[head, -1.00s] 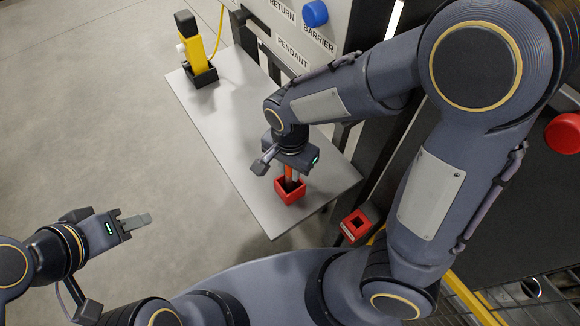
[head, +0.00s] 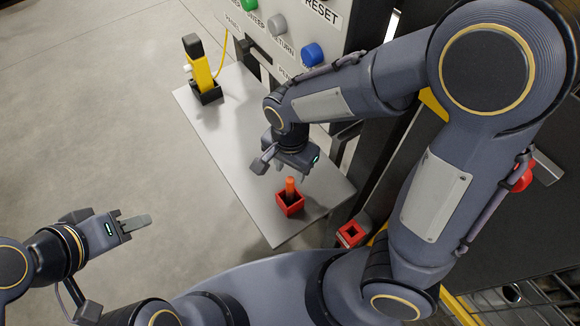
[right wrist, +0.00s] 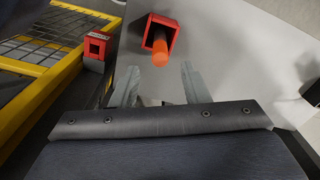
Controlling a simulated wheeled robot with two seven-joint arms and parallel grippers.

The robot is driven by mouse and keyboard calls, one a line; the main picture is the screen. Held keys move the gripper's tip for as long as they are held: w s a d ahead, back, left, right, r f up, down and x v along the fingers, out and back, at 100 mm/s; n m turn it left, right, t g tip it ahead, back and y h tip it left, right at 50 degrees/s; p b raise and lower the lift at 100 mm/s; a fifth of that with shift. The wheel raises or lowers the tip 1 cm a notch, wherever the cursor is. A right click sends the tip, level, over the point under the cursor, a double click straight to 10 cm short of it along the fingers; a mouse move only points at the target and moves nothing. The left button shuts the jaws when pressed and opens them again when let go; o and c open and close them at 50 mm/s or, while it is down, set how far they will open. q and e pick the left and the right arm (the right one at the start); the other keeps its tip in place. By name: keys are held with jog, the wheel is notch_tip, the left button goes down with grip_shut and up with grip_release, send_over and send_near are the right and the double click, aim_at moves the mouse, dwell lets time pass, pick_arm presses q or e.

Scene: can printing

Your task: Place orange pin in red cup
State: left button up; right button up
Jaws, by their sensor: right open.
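The orange pin (head: 291,186) stands upright in the red cup (head: 290,206) on the grey shelf, its top showing above the rim. In the right wrist view the orange pin (right wrist: 160,50) sits inside the red cup (right wrist: 153,27), ahead of the fingertips. My right gripper (head: 293,174) is open and empty, a little above and behind the pin, apart from it. Its two spread fingers show in the right wrist view (right wrist: 160,84). My left gripper (head: 137,222) is off to the left over the floor, away from the shelf, with its fingers seen edge-on.
The grey shelf (head: 245,150) has a yellow pendant (head: 200,72) in a black holder at its far end. A second red square holder (head: 351,234) is at the right, off the shelf. A panel with a blue button (head: 313,54) stands behind.

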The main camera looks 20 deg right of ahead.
notch_tip(320, 180, up, 2)
jog(key=shift+r, duration=1)
pick_arm(q)
jog(key=shift+r, duration=0.8)
